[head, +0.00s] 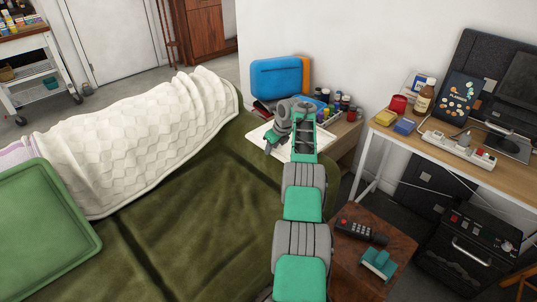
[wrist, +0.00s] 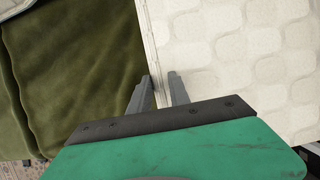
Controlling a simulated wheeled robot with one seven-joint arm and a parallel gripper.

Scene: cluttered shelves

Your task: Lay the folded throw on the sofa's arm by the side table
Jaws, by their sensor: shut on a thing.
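The folded throw (head: 325,142), cream-white and quilted, lies flat under my gripper (head: 270,143) at the far right of the olive sofa (head: 185,215), partly hidden by my arm. In the wrist view the throw (wrist: 235,50) fills the right side, its straight layered edge between the fingers of my gripper (wrist: 162,80), which is shut on it. Olive sofa fabric (wrist: 80,70) shows at left. Whether the throw rests on the sofa's arm or hangs just above it, I cannot tell. A brown side table (head: 350,285) stands at the sofa's right side.
A remote (head: 361,232) and a teal object (head: 379,263) are on the side table. A blue case (head: 277,78) and paint jars (head: 340,103) stand behind my gripper. The sofa's middle is clear.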

